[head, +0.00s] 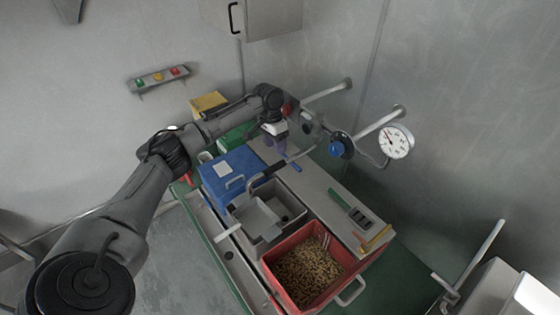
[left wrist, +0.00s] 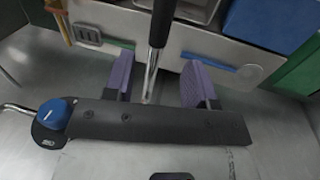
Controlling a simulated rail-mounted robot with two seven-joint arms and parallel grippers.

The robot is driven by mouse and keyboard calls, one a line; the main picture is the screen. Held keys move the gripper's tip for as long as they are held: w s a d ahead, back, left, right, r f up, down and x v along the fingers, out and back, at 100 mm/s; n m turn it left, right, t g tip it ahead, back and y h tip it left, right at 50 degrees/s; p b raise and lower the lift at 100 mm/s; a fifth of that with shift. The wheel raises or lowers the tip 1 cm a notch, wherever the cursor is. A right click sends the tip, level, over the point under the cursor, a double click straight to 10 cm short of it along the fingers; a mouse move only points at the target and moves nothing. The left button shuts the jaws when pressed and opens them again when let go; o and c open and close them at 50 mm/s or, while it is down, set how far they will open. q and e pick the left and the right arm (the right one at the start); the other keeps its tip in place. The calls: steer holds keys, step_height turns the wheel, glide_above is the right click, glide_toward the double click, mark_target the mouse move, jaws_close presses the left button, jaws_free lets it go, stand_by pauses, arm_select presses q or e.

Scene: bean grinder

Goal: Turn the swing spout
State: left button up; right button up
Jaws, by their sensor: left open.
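The swing spout (head: 268,177) is a thin metal tube with a black end, reaching from the wall side over the grey sink basin (head: 287,227). In the left wrist view its black sleeve (left wrist: 161,22) and bright tube (left wrist: 151,75) run between my fingers. My left gripper (head: 281,143) comes in above the spout's wall-side part. Its two purple fingers (left wrist: 158,84) are open, one on each side of the tube, with a gap on both sides. Whether either pad touches the tube is not clear. My right gripper is not in view.
A blue box (head: 245,165) stands left of the spout, and a red bin of beans (head: 273,262) stands in front. A blue valve knob (head: 337,149) and a pressure gauge (head: 396,141) stick out from the wall at right.

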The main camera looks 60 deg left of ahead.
mark_target(279, 163)
arm_select(q)
steer(key=f, duration=0.2)
steer(key=d+f, duration=0.1)
steer(key=f, duration=0.2)
steer(key=f+p, duration=0.1)
steer(key=f, duration=0.1)
steer(key=shift+w+d+f, duration=0.1)
steer(key=shift+d+f, duration=0.15)
steer(key=shift+f, duration=0.05)
steer(key=shift+c, duration=0.4)
jaws_close()
